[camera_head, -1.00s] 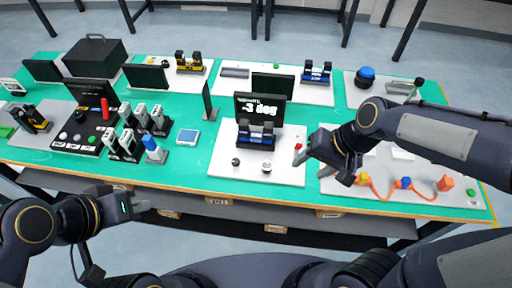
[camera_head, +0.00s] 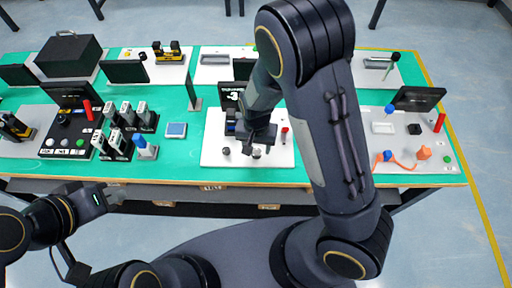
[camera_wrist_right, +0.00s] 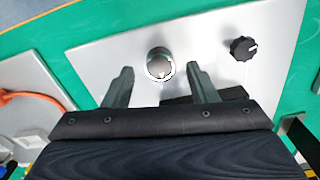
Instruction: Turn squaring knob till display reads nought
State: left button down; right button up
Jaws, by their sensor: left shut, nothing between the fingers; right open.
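The display (camera_head: 230,96) stands behind the white panel (camera_head: 225,159), mostly hidden by my right arm; a "-3" shows in part. Two knobs sit at the panel's front: a black knob (camera_head: 226,151) and a silver-topped knob (camera_head: 256,153). In the right wrist view the silver knob (camera_wrist_right: 159,65) lies between the tips of my open right gripper (camera_wrist_right: 160,70), with a gap on both sides. The black knob (camera_wrist_right: 243,48) is off to the right. I cannot tell which is the squaring knob. My left gripper (camera_head: 112,197) is shut and empty, in front of the table.
A red button (camera_head: 284,134) is on the same panel, right of my right gripper. Black devices and a blue-topped part (camera_head: 140,142) stand to the left.

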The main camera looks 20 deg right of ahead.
jog(key=shift+f, duration=0.95)
jog(key=shift+c, duration=0.4)
jog(key=c, duration=0.9)
jog(key=shift+n, duration=0.3)
